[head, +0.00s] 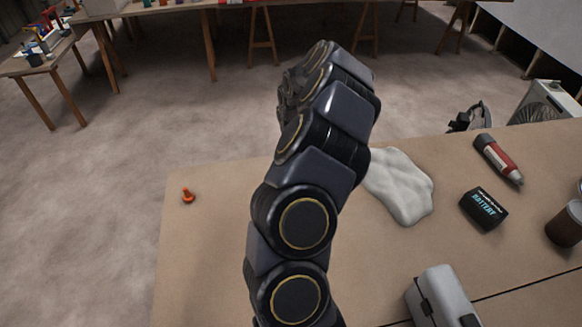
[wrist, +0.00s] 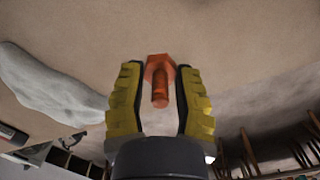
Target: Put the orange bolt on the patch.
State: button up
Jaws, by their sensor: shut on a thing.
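My gripper (wrist: 158,78) shows in the wrist view with its two yellow, ridged fingers on either side of an orange bolt (wrist: 160,85). The bolt's hex head sits between the fingertips and its shank points down in that picture. In the head view my arm hides the gripper's fingers and the held bolt. A pale, lumpy white patch (head: 402,188) lies on the table, right of my arm and partly behind it. It also shows at the left of the wrist view (wrist: 48,85), apart from the bolt.
Another small orange bolt-like piece (head: 187,195) stands on the table (head: 205,260) at left, with bare tabletop around it. Right of the patch are a battery (head: 484,208), a red-and-grey tube (head: 498,158) and a brown cup (head: 565,226). A grey case (head: 441,297) is at front.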

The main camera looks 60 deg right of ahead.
jog(key=shift+s+a+r, duration=0.35)
jog(key=shift+s+a, duration=0.2)
jog(key=shift+a, duration=0.1)
